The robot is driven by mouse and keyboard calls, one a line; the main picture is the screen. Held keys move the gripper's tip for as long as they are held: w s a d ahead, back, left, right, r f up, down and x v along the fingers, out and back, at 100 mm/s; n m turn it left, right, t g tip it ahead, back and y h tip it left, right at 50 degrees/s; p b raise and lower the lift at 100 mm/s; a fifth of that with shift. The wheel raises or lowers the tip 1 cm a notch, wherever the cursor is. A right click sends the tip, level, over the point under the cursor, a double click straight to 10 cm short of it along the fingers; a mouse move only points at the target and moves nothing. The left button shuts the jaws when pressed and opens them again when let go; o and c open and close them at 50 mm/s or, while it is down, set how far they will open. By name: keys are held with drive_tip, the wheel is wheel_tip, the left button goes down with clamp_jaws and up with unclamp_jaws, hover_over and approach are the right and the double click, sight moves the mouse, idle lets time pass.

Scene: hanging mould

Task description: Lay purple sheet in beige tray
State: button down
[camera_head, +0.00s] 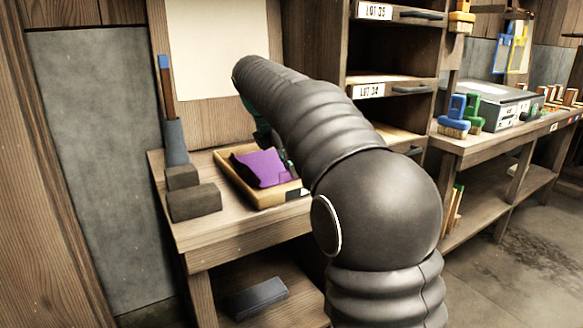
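The purple sheet (262,168) shows over the beige tray (235,183), within its rim as seen from here. The sheet looks creased, with an uneven outline. I cannot tell whether it rests on the tray's floor or is partly held up. My gripper (283,160) is at the sheet's right edge, mostly hidden behind my dark arm. Its fingers are too small and covered to show whether they are open or shut on the sheet.
Dark blocks (194,201) stand on the bench left of the tray, beside an upright grey holder (175,143). A drawer cabinet (392,70) rises at the right. Brushes (455,116) and a grey box (500,103) stand on the right bench. The bench front (240,222) is clear.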

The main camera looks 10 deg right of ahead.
drive_tip(key=shift+f, duration=0.15)
drive_tip(key=c, duration=1.3)
unclamp_jaws()
drive_tip(key=p+v, duration=0.2)
drive_tip(key=v, duration=1)
drive_tip(key=s+d+f+m+t+y, duration=0.1)
drive_tip(key=s+d+f+m, duration=0.15)
drive_tip(key=s+m, duration=0.4)
drive_tip(key=s+f+m+t+y, duration=0.1)
drive_tip(key=s+f+m, duration=0.4)
drive_tip(key=s+f, duration=0.2)
drive_tip(key=s+d+f+m+t+y, duration=0.1)
drive_tip(key=s+f+m, duration=0.4)
drive_tip(key=s, duration=0.4)
drive_tip(key=s+d+f+m+t+y, duration=0.1)
drive_tip(key=s+f+m, duration=0.4)
drive_tip(key=s+f, duration=0.3)
drive_tip(key=shift+d+f, duration=0.15)
drive_tip(key=shift+f, duration=0.15)
